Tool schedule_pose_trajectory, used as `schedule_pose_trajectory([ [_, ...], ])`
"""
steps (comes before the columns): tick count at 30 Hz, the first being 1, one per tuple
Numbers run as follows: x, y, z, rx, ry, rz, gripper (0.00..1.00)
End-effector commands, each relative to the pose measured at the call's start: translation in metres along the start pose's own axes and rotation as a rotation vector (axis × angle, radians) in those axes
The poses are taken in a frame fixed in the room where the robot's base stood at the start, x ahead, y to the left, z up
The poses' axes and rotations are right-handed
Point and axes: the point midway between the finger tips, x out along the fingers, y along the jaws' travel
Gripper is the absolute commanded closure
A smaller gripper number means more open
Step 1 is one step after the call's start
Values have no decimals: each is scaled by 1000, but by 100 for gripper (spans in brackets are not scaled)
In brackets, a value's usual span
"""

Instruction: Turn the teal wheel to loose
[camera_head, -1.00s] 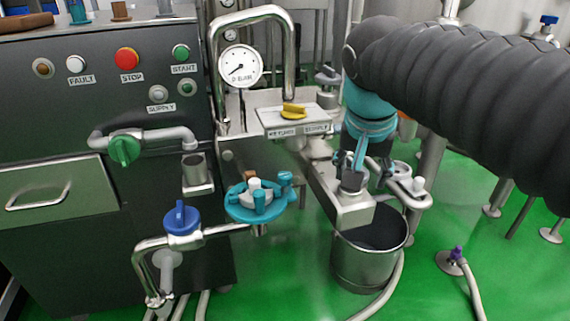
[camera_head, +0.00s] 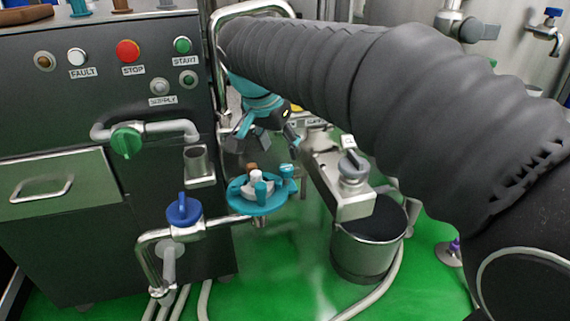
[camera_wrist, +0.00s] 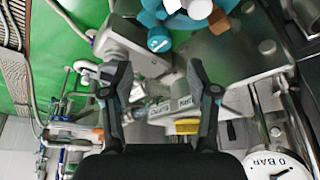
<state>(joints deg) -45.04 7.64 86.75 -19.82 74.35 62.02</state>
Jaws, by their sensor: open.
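The teal wheel (camera_head: 262,208) lies flat on a pipe fitting right of the cabinet in the head view. It has upright teal pegs and a white centre. Part of it shows at the top of the wrist view (camera_wrist: 158,41), cut off by the frame edge. My gripper (camera_head: 266,141) hangs just above and behind the wheel, apart from it, with its fingers spread and nothing between them. In the wrist view, my gripper (camera_wrist: 159,75) has two dark fingers wide apart. Any loose or tight marking on the wheel is not readable.
A blue valve handle (camera_head: 183,211) stands left of the wheel and a green one (camera_head: 126,142) is on the cabinet front. A metal bucket (camera_head: 362,252) stands at right, below a grey block with a knob (camera_head: 352,166). The gauge (camera_wrist: 279,167) shows in the wrist view.

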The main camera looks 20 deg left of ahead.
Motion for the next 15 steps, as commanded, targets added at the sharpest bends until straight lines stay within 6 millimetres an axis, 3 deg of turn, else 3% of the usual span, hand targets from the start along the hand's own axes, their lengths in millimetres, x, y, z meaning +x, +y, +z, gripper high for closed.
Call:
schedule_pose_trajectory([
  [6,40,1,0,0,-1,2,41],
  [15,67,1,0,1,0,0,41],
])
